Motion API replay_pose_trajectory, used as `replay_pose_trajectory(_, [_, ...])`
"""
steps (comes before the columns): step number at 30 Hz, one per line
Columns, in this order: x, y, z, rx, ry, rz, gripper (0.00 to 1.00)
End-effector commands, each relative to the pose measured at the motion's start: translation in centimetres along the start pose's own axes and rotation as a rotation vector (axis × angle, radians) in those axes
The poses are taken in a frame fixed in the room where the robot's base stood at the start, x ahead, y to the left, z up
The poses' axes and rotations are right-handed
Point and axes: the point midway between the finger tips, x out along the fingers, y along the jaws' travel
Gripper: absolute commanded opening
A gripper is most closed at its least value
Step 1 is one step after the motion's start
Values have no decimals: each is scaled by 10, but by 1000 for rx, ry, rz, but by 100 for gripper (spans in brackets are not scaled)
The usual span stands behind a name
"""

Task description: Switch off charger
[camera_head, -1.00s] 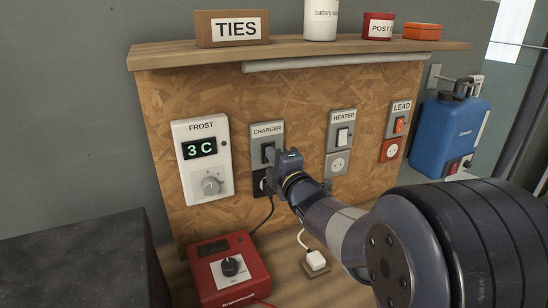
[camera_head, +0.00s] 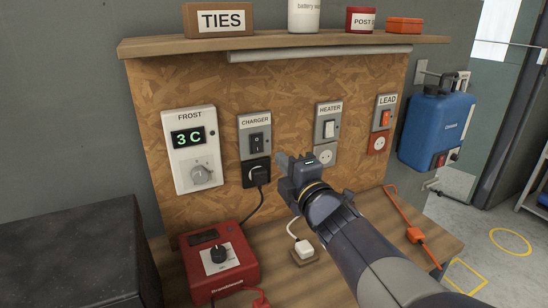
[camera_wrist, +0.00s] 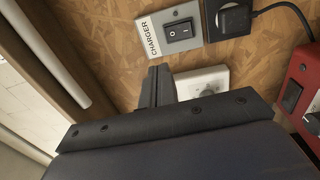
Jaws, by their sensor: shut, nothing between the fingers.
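The charger switch (camera_head: 257,142) is a black rocker on a grey plate labelled CHARGER, mounted on the chipboard panel. It also shows in the wrist view (camera_wrist: 180,32), where the plate lies just beyond the fingertips. I cannot tell for sure which way the rocker is tipped. A black plug (camera_head: 260,174) with a cord sits in the socket below the switch. My gripper (camera_head: 284,161) is shut and empty, in front of the panel, right of and a little lower than the switch. Its fingers (camera_wrist: 158,75) do not appear to touch the switch.
The FROST thermostat (camera_head: 196,150) reads 3 C to the left. The HEATER switch (camera_head: 329,128) and red-orange LEAD switch (camera_head: 385,118) are to the right. A red charger box (camera_head: 219,262) and white plug (camera_head: 303,249) lie on the bench. A shelf (camera_head: 290,45) overhangs the panel.

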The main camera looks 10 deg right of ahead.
Motion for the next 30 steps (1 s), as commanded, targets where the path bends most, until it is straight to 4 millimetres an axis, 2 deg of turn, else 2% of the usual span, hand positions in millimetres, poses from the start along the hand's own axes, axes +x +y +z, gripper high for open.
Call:
replay_pose_trajectory(6, [-12,3,0,0,0,0,0])
replay_pose_trajectory(19, [-12,2,0,1,1,-1,0])
replay_pose_trajectory(23, [-4,0,0,2,2,-2,0])
replay_pose_trajectory(30, [27,-7,0,2,2,-4,0])
